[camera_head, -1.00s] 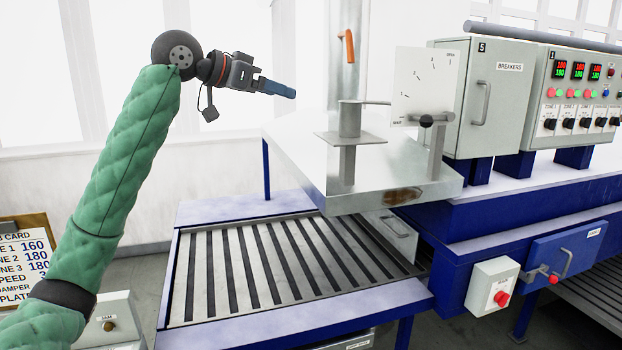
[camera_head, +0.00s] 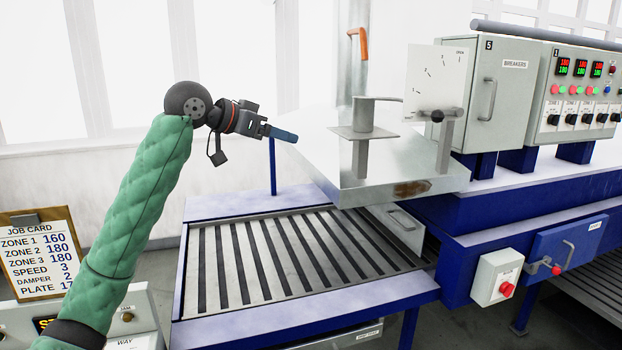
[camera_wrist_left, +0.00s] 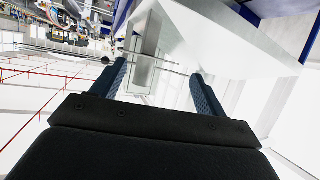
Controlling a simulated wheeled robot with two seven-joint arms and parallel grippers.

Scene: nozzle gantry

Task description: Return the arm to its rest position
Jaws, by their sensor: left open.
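My left arm in its green quilted sleeve comes in from the left in the head view. My left gripper (camera_head: 284,135) is raised in the air above the far left of the slatted conveyor, its blue fingers pointing right toward the metal hood (camera_head: 400,170). In the left wrist view the two blue fingers of the left gripper (camera_wrist_left: 160,82) stand apart with nothing held between them. The pale hood and its fittings show beyond them. My right gripper is in neither view.
The slatted conveyor bed (camera_head: 250,308) is bare. A damper dial plate (camera_head: 436,82) stands on the hood. The breakers cabinet (camera_head: 497,95) and control panel (camera_head: 575,95) are at the right. A job card (camera_head: 38,250) stands at the lower left. A white box with a red button (camera_head: 497,276) is at the front.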

